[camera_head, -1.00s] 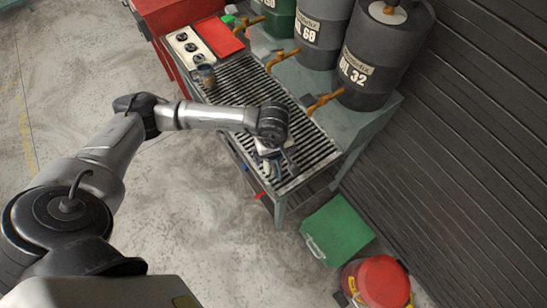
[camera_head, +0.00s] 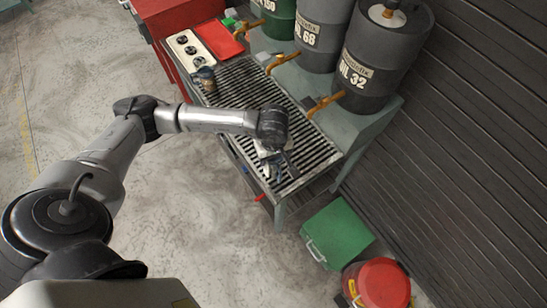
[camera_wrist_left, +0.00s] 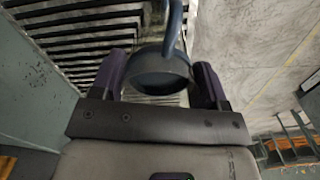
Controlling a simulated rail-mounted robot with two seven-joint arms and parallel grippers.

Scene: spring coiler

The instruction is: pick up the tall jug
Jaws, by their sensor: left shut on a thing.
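My left gripper (camera_head: 279,166) points down over the near right end of the slatted bench in the head view. In the left wrist view its two dark fingers (camera_wrist_left: 158,84) sit on either side of a blue-grey jug (camera_wrist_left: 160,70) and are shut on it. The jug's round rim and a curved blue-grey part above it show there; its full height is hidden. In the head view my wrist and fingers mostly cover this jug. A second small dark vessel (camera_head: 207,76) stands at the far left end of the grating. My right gripper is not in view.
The slatted bench (camera_head: 238,84) carries drums behind it, including the OIL 32 drum (camera_head: 368,75), with orange taps (camera_head: 325,104) reaching over the grating. A red tray (camera_head: 219,39) lies at the far end. A green box (camera_head: 337,233) and red can (camera_head: 381,284) stand on the floor.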

